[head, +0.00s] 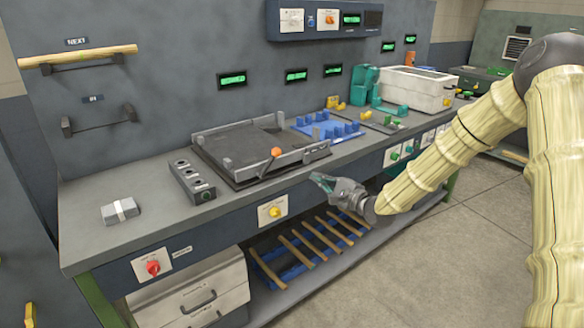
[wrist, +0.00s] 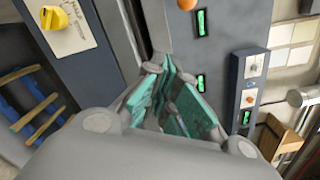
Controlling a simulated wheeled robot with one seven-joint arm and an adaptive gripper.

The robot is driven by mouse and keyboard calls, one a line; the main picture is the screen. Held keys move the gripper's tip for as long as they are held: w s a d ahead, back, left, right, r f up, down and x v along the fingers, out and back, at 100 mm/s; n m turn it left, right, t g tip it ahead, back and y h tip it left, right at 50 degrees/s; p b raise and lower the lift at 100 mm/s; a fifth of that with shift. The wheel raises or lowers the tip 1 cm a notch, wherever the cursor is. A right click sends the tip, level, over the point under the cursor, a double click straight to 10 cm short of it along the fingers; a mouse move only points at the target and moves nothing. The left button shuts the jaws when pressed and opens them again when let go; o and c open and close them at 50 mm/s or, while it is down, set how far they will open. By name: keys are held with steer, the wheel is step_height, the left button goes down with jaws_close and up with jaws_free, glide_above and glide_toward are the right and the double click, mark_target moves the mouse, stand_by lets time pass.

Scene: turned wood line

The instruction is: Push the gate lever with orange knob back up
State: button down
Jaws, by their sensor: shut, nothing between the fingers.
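The gate lever's orange knob (head: 276,152) stands at the front edge of a dark grey tray-like fixture (head: 240,146) on the bench. Its short dark arm (head: 267,165) runs from the knob down to the left, so it looks tilted. In the wrist view the orange knob (wrist: 186,4) is cut by the top edge. My gripper (head: 322,182) is shut and empty, with teal fingers, at the bench's front edge, to the right of and nearer than the knob, apart from it. The teal fingers also show in the wrist view (wrist: 170,97).
A grey block with round holes (head: 190,183) stands left of the fixture, and a grey packet (head: 120,210) lies farther left. Blue holders (head: 328,127) are to the right. A yellow knob (head: 274,211) and a red knob (head: 152,267) sit on the bench front.

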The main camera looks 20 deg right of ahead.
steer(key=shift+w+d+r, duration=0.2)
steer(key=shift+d+r, duration=0.1)
steer(key=shift+r, duration=0.25)
steer(key=x, duration=0.7)
steer(key=p+x, duration=0.1)
steer(key=x, duration=0.2)
steer(key=shift+a+r, duration=0.35)
steer(key=shift+r, duration=0.05)
steer(key=shift+s+a+r+p, duration=0.1)
steer(key=shift+a+r+p, duration=0.2)
steer(key=shift+a, duration=0.4)
steer(key=shift+s+a+r+p, duration=0.1)
steer(key=shift+s+a+r, duration=0.05)
steer(key=shift+a+r, duration=0.4)
steer(key=shift+a, duration=0.15)
